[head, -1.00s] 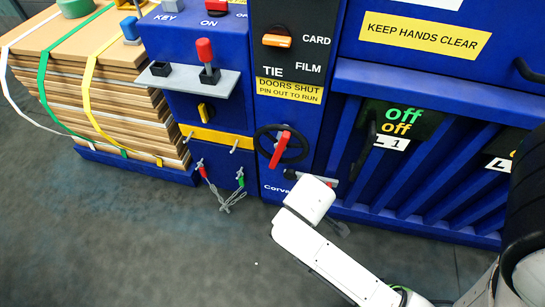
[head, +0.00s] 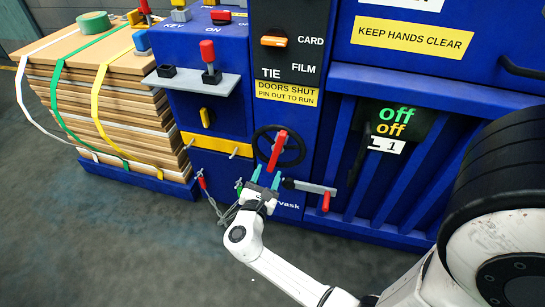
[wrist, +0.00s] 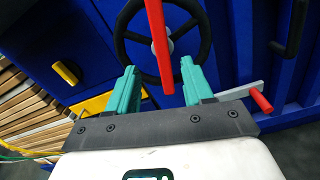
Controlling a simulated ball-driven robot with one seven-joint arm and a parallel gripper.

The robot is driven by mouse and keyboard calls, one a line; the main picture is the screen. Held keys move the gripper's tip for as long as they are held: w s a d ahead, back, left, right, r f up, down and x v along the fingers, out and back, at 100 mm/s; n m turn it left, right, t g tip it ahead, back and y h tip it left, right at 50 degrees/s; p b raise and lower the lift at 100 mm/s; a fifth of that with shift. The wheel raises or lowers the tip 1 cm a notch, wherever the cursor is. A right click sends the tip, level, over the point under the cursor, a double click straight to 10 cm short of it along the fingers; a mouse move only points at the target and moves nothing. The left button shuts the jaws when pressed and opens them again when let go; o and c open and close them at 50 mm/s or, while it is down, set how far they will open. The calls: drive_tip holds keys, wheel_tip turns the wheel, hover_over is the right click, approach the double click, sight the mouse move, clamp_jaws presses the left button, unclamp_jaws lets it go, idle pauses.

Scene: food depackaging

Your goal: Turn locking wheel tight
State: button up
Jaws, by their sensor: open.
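The locking wheel (head: 277,150) is a black spoked ring with a red bar across it, on the blue machine's front. It also shows in the wrist view (wrist: 158,40), where the red bar stands nearly upright and runs down between my fingers. My gripper (head: 266,175) is just below the wheel in the head view, its green fingers pointing up at it. In the wrist view my gripper (wrist: 159,80) is open, one finger on each side of the bar's lower end. I cannot tell whether either finger touches the bar or rim.
A grey lever with a red handle (head: 326,201) sticks out right of my gripper. A yellow bar (head: 216,144) and hanging pins on cables (head: 203,183) are to the left. A shelf (head: 196,85) juts out above. Strapped cardboard (head: 110,105) stands farther left. The floor in front is clear.

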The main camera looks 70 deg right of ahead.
sight(276, 152)
drive_tip(key=d, duration=1)
drive_tip(key=shift+w+b, duration=0.3)
drive_tip(key=shift+c, duration=0.2)
drive_tip(key=shift+a, duration=0.1)
clamp_jaws()
